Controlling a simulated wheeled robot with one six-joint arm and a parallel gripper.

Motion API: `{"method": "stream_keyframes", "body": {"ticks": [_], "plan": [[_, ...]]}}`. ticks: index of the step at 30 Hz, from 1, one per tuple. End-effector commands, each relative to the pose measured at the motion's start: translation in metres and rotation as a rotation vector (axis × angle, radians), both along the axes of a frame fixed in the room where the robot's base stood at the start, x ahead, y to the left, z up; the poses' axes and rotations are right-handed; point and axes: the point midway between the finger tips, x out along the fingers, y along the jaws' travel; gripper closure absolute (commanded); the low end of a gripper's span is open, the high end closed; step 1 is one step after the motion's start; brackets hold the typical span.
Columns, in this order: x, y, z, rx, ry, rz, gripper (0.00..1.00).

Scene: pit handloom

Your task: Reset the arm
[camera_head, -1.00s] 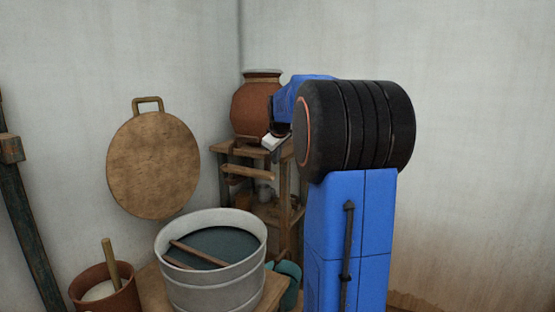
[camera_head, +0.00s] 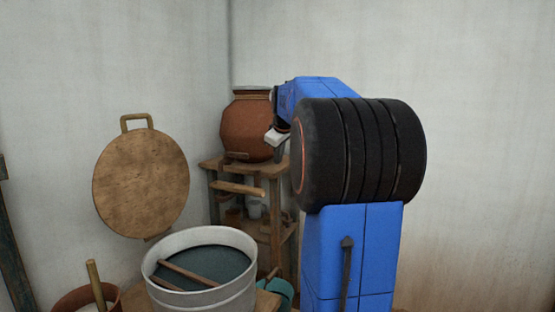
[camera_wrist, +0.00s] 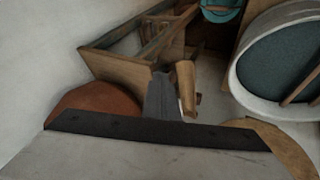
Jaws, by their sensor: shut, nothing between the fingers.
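My arm is folded in the head view, with its blue upper link reaching left toward a clay pot. My gripper (camera_wrist: 162,98) shows in the wrist view as narrow dark grey fingers, closed together and empty. In the head view only part of the gripper (camera_head: 279,143) shows, pale and dark, just right of the clay pot (camera_head: 247,126) and above the wooden stand (camera_head: 212,166). I cannot tell whether it touches the pot.
A grey metal tub (camera_head: 205,293) of dark liquid with wooden sticks stands in front of the stand. A round wooden board (camera_head: 140,185) leans on the left wall. A brown bucket (camera_head: 70,301) with a stick is at lower left. The right wall side looks clear.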

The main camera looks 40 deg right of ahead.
Motion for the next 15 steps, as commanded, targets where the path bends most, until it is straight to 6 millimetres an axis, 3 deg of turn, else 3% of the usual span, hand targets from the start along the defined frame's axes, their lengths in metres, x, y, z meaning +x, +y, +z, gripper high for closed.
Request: {"method": "stream_keyframes", "body": {"ticks": [11,15], "plan": [[0.000,0.002,0.000,0.001,0.000,0.000,1.00],[-0.005,0.030,-0.005,0.023,-0.004,0.003,1.00]]}}
